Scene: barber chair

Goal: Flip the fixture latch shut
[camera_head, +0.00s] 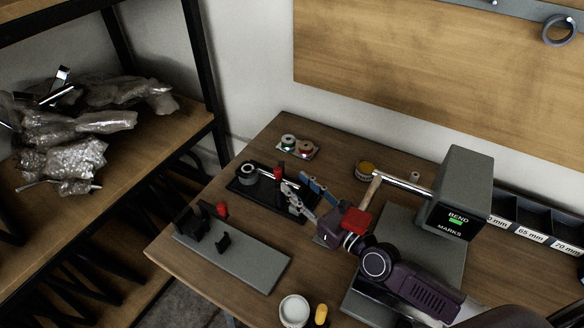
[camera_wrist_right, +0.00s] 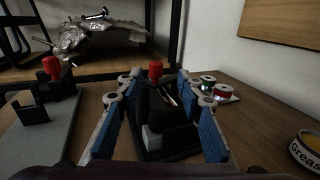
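A black fixture (camera_head: 240,187) stands at the back left of the wooden bench, with a bright rod and a red knob (camera_head: 278,172). In the right wrist view its dark body (camera_wrist_right: 165,139) and upright red knob (camera_wrist_right: 155,70) appear between and beyond my fingers. My right gripper (camera_head: 303,193) is at the fixture's right end, its blue-padded fingers spread apart with nothing gripped; it also shows in the wrist view (camera_wrist_right: 158,130). I cannot tell whether the fingers touch the fixture, or the latch's exact position. My left gripper is not in view.
A grey plate (camera_head: 255,268) with black blocks and another red knob (camera_head: 221,209) lies at the front left. A shelf (camera_head: 150,150) is left.

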